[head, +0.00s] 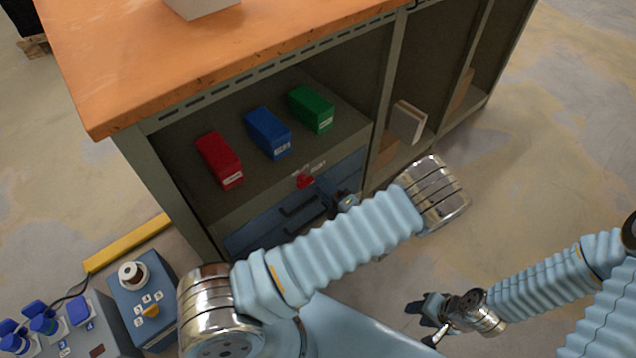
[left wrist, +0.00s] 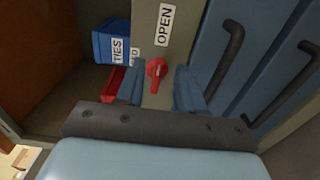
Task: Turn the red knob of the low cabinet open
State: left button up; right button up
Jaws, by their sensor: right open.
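The red knob (head: 305,181) sits on the front of the low cabinet (head: 235,212), above blue drawers. In the left wrist view the red knob (left wrist: 156,70) has its handle pointing downward, away from the OPEN label (left wrist: 163,25) above it. Another label beside it is mostly hidden. My left gripper (head: 345,201) is in front of the cabinet, right of the knob in the head view. In its wrist view my left gripper (left wrist: 160,92) is open, its blue fingers apart on either side of the knob's line; contact is not visible. My right gripper (head: 428,322) is open and empty, low over the floor.
Red (head: 219,160), blue (head: 268,132) and green (head: 311,108) boxes stand on the shelf above the knob. Drawer handles (head: 300,205) stick out below it. An orange top (head: 130,60) overhangs the shelf. A control box (head: 145,290) stands at lower left. Floor at right is clear.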

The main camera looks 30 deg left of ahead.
pick_arm(q)
jog(key=b+v, duration=0.1)
jog(key=v, duration=0.9)
jog(key=shift+s+d, duration=0.15)
jog(key=shift+d, duration=0.25)
